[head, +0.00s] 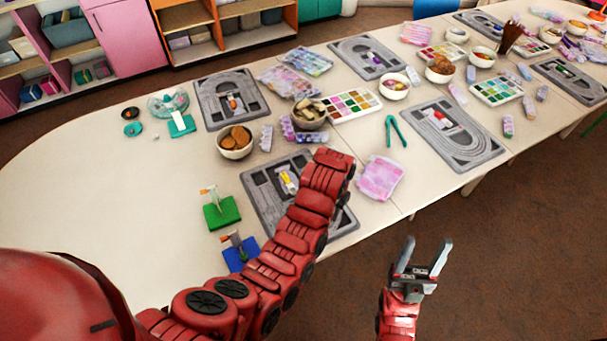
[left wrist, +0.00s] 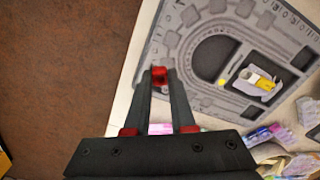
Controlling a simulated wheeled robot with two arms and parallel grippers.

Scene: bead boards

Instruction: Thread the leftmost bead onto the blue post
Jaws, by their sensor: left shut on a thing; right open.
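My left gripper (left wrist: 160,85) is shut on a small red bead (left wrist: 159,75), held at the fingertips. In the head view my left arm hides this gripper and bead. Below them in the wrist view is a grey bead board (left wrist: 205,75), partly covered by my arm in the head view (head: 262,190). The blue base (head: 236,262) with a thin upright post stands left of my left arm, near the table's front edge. My right gripper (head: 422,258) is open and empty, over the floor beyond the table edge.
A green base (head: 221,214) with an upright post stands just behind the blue one. A bowl of brown pieces (head: 235,143) and a pink bag (head: 380,178) flank the board. The table's left end (head: 90,190) is clear.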

